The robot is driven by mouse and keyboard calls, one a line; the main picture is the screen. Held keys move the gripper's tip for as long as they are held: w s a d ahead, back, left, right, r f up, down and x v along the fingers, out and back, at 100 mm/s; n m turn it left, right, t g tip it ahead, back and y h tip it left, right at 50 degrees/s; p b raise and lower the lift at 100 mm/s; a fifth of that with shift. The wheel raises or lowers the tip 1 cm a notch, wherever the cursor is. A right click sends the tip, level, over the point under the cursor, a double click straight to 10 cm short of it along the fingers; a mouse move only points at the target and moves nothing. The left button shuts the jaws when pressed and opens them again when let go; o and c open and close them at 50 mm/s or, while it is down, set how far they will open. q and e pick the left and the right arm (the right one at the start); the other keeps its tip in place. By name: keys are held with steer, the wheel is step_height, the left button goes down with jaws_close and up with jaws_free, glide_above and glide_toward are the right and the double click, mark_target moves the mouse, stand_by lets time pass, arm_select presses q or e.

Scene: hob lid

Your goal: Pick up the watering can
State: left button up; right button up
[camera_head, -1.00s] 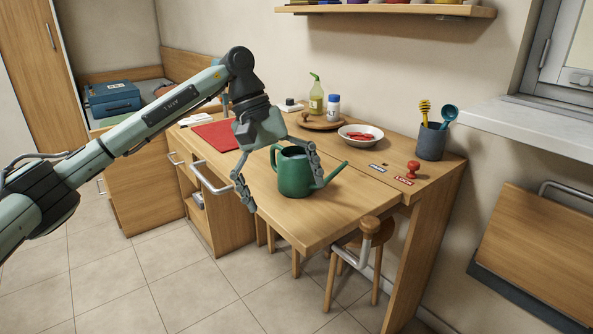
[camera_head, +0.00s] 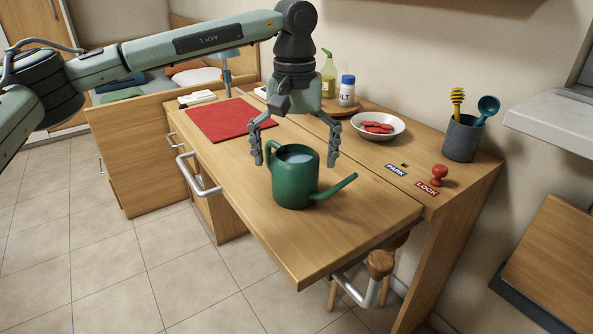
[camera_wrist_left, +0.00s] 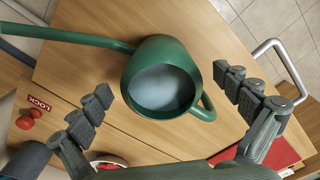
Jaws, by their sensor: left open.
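The green watering can (camera_head: 294,180) stands upright on the wooden table, its spout pointing right and its handle to the left in the head view. In the left wrist view the can (camera_wrist_left: 160,52) shows from above, with a grey-blue surface inside. My left gripper (camera_head: 295,160) is open and empty, its fingers pointing down behind and above the can. In the left wrist view the gripper (camera_wrist_left: 165,95) has its fingers spread to either side of the can's body and handle, with gaps to both. My right gripper is not in view.
A red mat (camera_head: 222,119) lies left of the can. A white bowl with red pieces (camera_head: 378,126), a bottle (camera_head: 328,74), a white jar (camera_head: 347,91), a utensil cup (camera_head: 461,138) and a red knob (camera_head: 438,175) stand behind and right. The table's front is clear.

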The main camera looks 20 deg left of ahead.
mark_target(295, 178)
arm_select(q)
steer(key=f, duration=0.5)
steer(key=shift+w+a+f, duration=0.1)
steer(key=shift+w, duration=0.3)
steer(key=c, duration=1.5)
steer(key=shift+c, duration=1)
